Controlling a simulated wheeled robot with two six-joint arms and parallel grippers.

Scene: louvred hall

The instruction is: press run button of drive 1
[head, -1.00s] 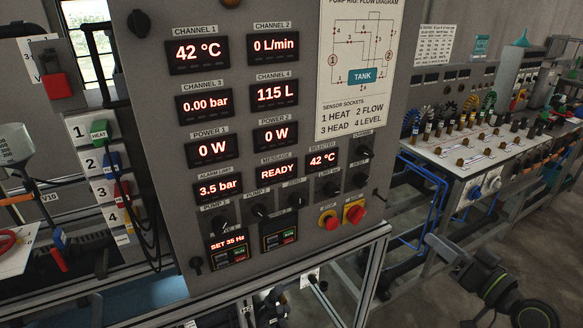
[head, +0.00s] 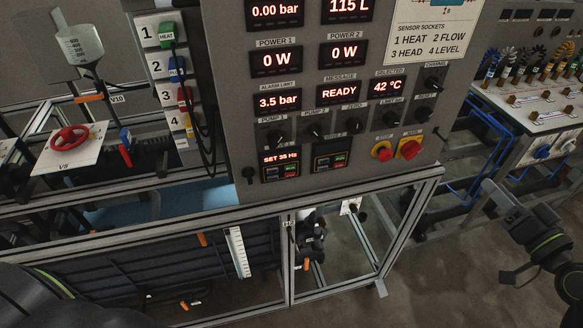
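Drive 1 (head: 281,164) is a small dark unit low on the left of the grey control panel (head: 232,100). Its red display reads SET 35 Hz. A green button (head: 291,168), too small to read, sits below the display at the right, beside other small keys. My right gripper (head: 513,277) is at the right edge, low and well away from the panel. Whether it is open or shut is unclear. My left gripper is out of view; only part of my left arm shows at the bottom left.
Black knobs (head: 315,131) sit just above the drives. A red stop button (head: 382,151) and a red main switch (head: 409,149) are to the right. A metal frame rail (head: 330,196) runs below the panel. Cables (head: 201,110) hang at its left side.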

